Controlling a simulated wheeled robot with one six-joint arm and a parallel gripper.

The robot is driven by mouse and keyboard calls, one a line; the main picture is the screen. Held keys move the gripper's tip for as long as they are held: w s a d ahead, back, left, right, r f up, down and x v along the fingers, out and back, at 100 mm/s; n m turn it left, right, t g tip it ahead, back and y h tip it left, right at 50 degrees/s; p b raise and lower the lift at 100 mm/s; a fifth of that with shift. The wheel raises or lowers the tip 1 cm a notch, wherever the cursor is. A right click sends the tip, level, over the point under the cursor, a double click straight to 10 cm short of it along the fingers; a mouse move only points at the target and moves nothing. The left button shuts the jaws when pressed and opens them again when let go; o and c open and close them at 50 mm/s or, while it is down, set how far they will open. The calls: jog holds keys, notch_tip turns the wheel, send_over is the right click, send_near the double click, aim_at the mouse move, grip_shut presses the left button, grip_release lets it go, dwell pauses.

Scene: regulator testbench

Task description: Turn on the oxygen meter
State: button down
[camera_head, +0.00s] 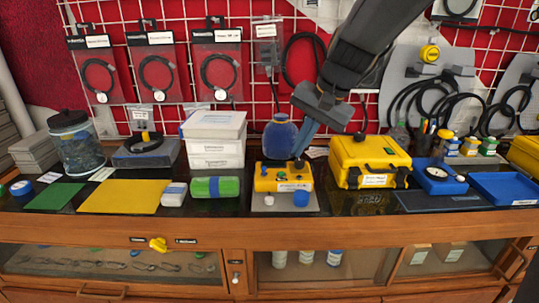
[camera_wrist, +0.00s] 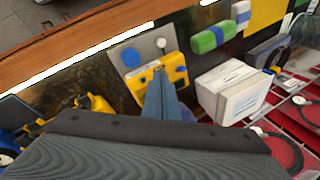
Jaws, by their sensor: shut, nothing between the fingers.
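A yellow instrument box (camera_head: 283,178) stands near the middle of the bench, on a grey plate with a white knob (camera_head: 268,200) and a blue knob (camera_head: 301,199) in front. It seems to be the oxygen meter; its label is too small to read. A dark knob or switch shows on its top right, near my fingers. My gripper (camera_head: 299,156) comes down from above right, its blue fingers shut and empty over the back right of the box. In the wrist view the fingers (camera_wrist: 158,72) overlap the yellow box (camera_wrist: 150,75) and hide part of its top. I cannot tell whether they touch it.
A blue round flask (camera_head: 280,137) stands close behind the box. A yellow case (camera_head: 368,160) is to the right, and a green cylinder (camera_head: 214,187) and white boxes (camera_head: 214,138) are to the left. Hoses hang on the red back wall. The front bench edge is clear.

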jog(key=shift+w, duration=0.35)
jog(key=shift+a, duration=0.1)
jog(key=p, duration=0.1)
send_near(264, 175)
jog(key=d+f, duration=0.1)
jog(key=s+f, duration=0.1)
jog(key=f, duration=0.1)
jog(key=s+d+f, duration=0.1)
jog(key=shift+s+d+f, duration=0.15)
jog(key=shift+d+f, duration=0.05)
jog(key=shift+d, duration=0.15)
jog(key=shift+w+a+r+p, duration=0.1)
jog(key=shift+w+a+p, duration=0.3)
jog(key=shift+w+a, duration=0.3)
jog(key=shift+w+a+p, duration=0.4)
jog(key=shift+w+a, duration=0.15)
jog(key=shift+a, duration=0.3)
